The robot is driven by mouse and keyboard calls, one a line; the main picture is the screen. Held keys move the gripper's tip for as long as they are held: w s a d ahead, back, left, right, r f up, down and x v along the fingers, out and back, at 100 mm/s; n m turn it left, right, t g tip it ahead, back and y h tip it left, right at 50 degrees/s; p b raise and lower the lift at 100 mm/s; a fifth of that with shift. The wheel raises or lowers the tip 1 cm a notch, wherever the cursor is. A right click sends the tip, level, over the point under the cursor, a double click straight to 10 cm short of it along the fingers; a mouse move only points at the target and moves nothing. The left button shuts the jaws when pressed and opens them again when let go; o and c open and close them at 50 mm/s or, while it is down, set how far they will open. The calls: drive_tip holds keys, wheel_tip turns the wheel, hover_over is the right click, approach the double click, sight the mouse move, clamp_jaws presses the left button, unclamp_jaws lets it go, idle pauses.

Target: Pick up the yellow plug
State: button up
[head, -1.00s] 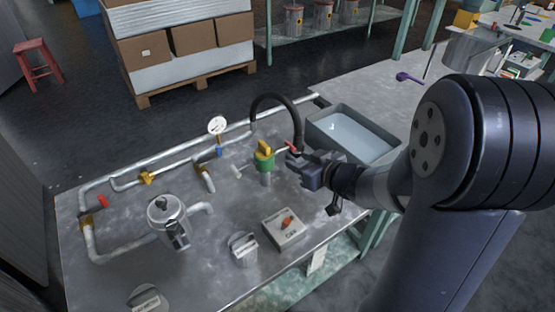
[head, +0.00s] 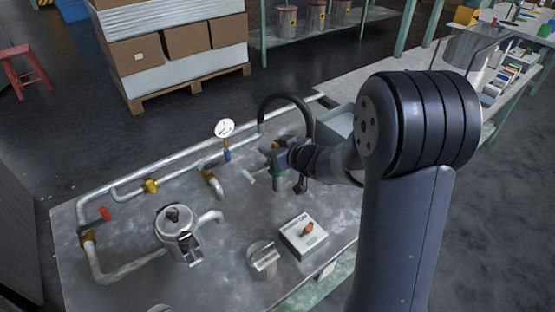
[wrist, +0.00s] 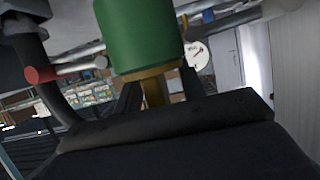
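The yellow plug (wrist: 152,91) shows in the wrist view as a brass-yellow piece against the end of a green cylindrical fitting (wrist: 140,38). My gripper (wrist: 160,88) has one dark finger on each side of the plug, with gaps visible between them, so it looks open around it. Contact between fingers and plug cannot be made out.
Pipes with a red handle (head: 105,213) and a gauge (head: 224,128) run along the metal bench. A black curved spout (head: 288,97) stands close behind my gripper. A metal pot (head: 178,228) and a switch box (head: 303,235) stand in front.

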drive_tip(key=shift+c, duration=0.4)
clamp_jaws()
